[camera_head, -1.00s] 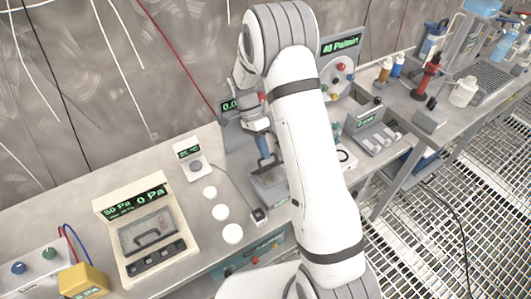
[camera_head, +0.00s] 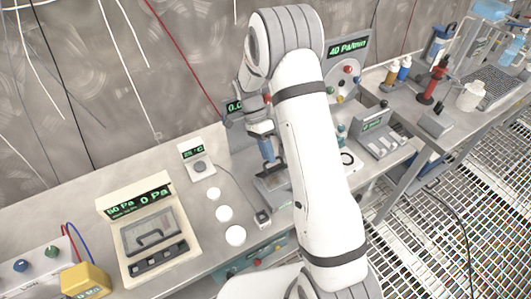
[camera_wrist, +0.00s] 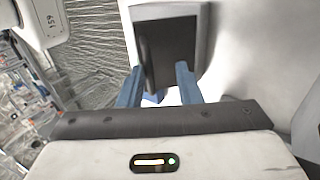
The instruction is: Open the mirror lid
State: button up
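A small grey box (camera_head: 274,184) with a dark-handled top, apparently the mirror lid, stands on the bench beside my arm. My arm partly hides it. My gripper (camera_head: 267,150), with blue fingers, points down at this lid. In the wrist view, a dark panel (camera_wrist: 175,50) with a light edge and an upright black handle (camera_wrist: 145,62) shows beyond my gripper (camera_wrist: 158,82). The two blue fingers are spread apart, with the handle closer to the left finger. Contact between fingers and handle cannot be told. Whether the lid is raised is unclear.
A cream unit (camera_head: 150,238) with a handled panel and green readouts stands at left, near a yellow box (camera_head: 85,281). Three white discs (camera_head: 224,213) and a small sensor (camera_head: 263,219) lie beside the grey box. A switch unit (camera_head: 378,132) stands to the right.

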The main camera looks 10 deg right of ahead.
jog(key=b+v, duration=0.1)
jog(key=v, duration=0.7)
dwell(0.5)
